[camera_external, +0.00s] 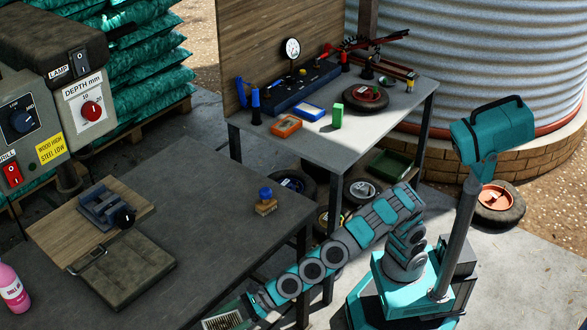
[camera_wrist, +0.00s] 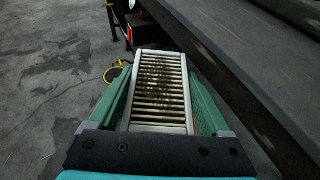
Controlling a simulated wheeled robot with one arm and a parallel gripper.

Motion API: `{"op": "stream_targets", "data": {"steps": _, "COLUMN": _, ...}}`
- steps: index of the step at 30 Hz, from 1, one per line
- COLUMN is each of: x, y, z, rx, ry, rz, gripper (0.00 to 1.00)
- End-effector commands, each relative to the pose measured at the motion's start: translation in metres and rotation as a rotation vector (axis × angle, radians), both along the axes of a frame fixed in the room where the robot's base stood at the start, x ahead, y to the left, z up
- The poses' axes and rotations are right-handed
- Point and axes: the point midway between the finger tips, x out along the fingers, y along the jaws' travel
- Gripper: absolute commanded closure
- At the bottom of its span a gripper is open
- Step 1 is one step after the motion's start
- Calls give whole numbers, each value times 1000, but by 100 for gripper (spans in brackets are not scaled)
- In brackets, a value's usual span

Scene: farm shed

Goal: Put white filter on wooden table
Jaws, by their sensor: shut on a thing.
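The white filter (camera_wrist: 158,92) is a white frame with tan, dirt-stained slats. My gripper (camera_wrist: 158,72) is shut on it, with a green finger along each long side. In the external view the filter (camera_external: 224,321) is partly cut off at the bottom edge, beside the dark workbench. The filter is well apart from this board.
The dark bench (camera_external: 215,215) has clear space in its middle; its edge runs close right of my gripper in the wrist view (camera_wrist: 240,75). A dark pad (camera_external: 120,270), a blue-knobbed block (camera_external: 265,203) and a pink bottle (camera_external: 12,288) are on it. A yellow cable (camera_wrist: 108,74) lies on the floor.

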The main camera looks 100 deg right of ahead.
Motion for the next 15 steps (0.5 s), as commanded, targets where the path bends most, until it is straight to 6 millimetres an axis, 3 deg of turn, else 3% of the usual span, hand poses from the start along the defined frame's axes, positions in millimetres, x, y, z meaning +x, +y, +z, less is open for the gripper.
{"op": "stream_targets", "data": {"steps": 8, "x": -3, "y": -1, "z": -39, "rx": -7, "ry": 7, "rz": -56, "gripper": 84}}
{"op": "stream_targets", "data": {"steps": 15, "x": -8, "y": -7, "z": -88, "rx": -9, "ry": 7, "rz": -148, "gripper": 84}}
